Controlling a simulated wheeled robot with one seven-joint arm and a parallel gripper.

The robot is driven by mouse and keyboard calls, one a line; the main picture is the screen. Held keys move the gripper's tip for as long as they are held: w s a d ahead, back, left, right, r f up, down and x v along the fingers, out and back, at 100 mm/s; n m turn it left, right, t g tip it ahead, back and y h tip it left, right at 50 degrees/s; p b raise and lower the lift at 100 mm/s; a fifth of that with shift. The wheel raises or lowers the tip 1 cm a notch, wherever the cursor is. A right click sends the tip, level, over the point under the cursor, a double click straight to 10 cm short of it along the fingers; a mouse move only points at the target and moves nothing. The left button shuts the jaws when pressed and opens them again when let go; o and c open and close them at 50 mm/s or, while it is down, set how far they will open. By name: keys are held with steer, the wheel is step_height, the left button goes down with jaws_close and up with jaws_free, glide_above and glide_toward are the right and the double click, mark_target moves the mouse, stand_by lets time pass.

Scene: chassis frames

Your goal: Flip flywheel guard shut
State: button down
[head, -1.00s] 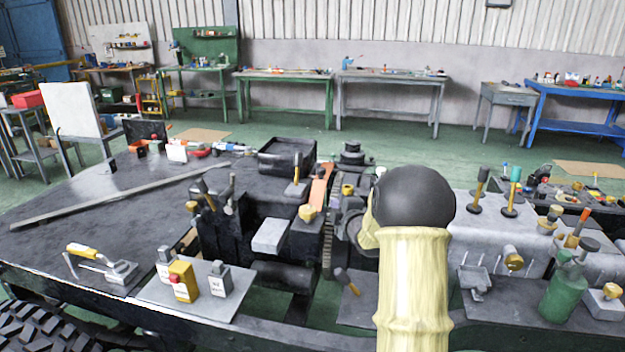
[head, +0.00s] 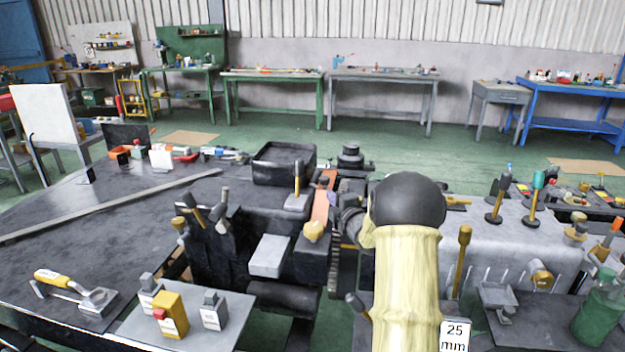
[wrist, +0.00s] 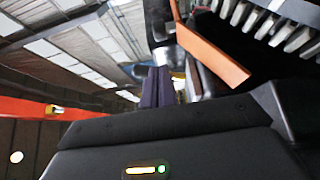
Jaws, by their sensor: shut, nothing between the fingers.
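The flywheel guard appears to be the orange plate (head: 320,206) beside the dark toothed flywheel (head: 334,262), in the middle of the head view. In the wrist view the orange plate (wrist: 214,52) slants across the upper right, close to the light flywheel teeth (wrist: 268,20). It stands away from the teeth there. My gripper (wrist: 163,76) is shut and empty, its dark fingers just left of the orange plate. I cannot tell whether they touch it. In the head view my pale arm with its black joint hides most of the gripper.
Levers and knobs crowd the chassis on both sides: black-topped levers (head: 205,212) at left, a grey block (head: 270,256) near the flywheel, a tall yellow-handled lever (head: 462,255) right of my arm. A green bottle (head: 597,312) stands at lower right.

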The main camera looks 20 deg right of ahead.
mark_target(318, 195)
steer(key=w+p, duration=0.1)
steer(key=w, duration=0.9)
steer(key=shift+w, duration=0.1)
stand_by(0.4)
steer(key=shift+a, duration=0.1)
